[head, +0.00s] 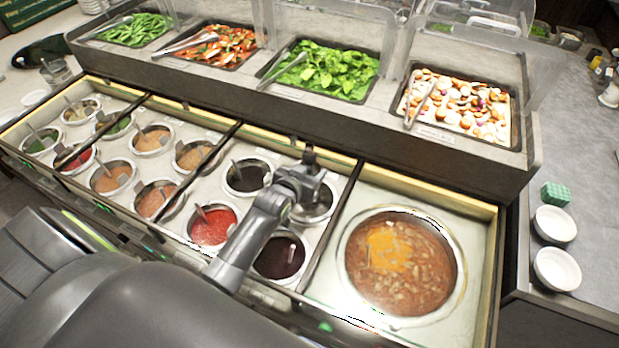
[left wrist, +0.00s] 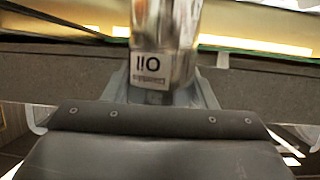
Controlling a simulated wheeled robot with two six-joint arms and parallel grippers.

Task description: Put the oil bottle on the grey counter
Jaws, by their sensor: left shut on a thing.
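My left gripper (head: 303,178) is over the sauce wells near the middle of the head view. In the left wrist view it is shut on the oil bottle (left wrist: 165,28), a shiny metal cylinder with a white label that shows upside down. In the head view I cannot clearly make out the bottle by the gripper. The grey counter (head: 568,120) runs along the right side of the head view. My right gripper is not in view.
Two white bowls (head: 555,224) and a green block (head: 555,195) stand on the grey counter. A large soup pot (head: 455,275) sits in the well unit. Clear guards (head: 460,52) and topping trays line the back. The counter behind the green block has free room.

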